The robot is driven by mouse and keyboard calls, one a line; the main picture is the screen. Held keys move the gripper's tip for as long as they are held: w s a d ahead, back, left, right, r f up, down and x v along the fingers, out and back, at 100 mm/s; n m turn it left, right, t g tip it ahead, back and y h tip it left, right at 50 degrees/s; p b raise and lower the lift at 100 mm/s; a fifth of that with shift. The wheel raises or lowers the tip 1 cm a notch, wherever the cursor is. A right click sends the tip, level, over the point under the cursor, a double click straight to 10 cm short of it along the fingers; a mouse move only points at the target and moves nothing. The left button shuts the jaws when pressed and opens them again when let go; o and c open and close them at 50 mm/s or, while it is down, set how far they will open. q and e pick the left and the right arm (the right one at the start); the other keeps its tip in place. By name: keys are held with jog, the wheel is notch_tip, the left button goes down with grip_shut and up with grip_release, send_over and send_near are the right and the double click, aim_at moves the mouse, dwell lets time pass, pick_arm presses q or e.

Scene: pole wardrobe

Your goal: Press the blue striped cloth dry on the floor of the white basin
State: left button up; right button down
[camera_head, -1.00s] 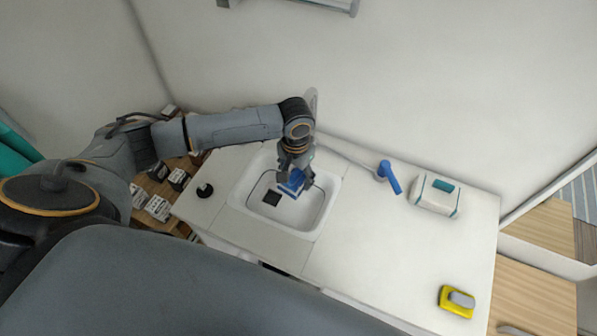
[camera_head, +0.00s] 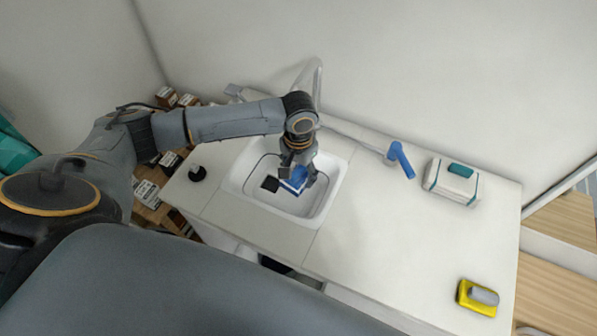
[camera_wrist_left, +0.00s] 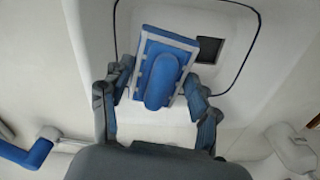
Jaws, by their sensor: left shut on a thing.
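The blue striped cloth (camera_head: 292,184) is a flat blue block with white bands along its edges and a rounded blue ridge on top. It also shows in the left wrist view (camera_wrist_left: 161,75). My left gripper (camera_head: 297,178) reaches down into the white basin (camera_head: 336,188) and is shut on the cloth's ridge, with a finger on each side. The cloth is low in the basin, just right of a dark square (camera_head: 270,184) in its floor. I cannot tell whether its underside touches the floor. My right gripper is not in view.
A blue-handled tap part (camera_head: 401,160) stands right of the basin. A white and teal box (camera_head: 451,181) and a yellow block with a grey grip (camera_head: 478,298) lie on the white counter (camera_head: 385,235). A black knob (camera_head: 197,173) is on the left. The counter's middle is clear.

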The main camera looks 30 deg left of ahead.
pick_arm(q)
notch_tip(320, 180, down, 2)
jog(key=shift+b, duration=0.8)
jog(key=shift+f, duration=0.25)
jog(key=shift+f+b, duration=0.85)
jog(key=shift+f, duration=1.75)
jog(key=shift+f+b, duration=0.3)
jog(key=shift+f, duration=0.2)
jog(key=shift+p, duration=0.4)
jog(key=shift+s+f, duration=0.2)
jog(key=shift+f, duration=0.05)
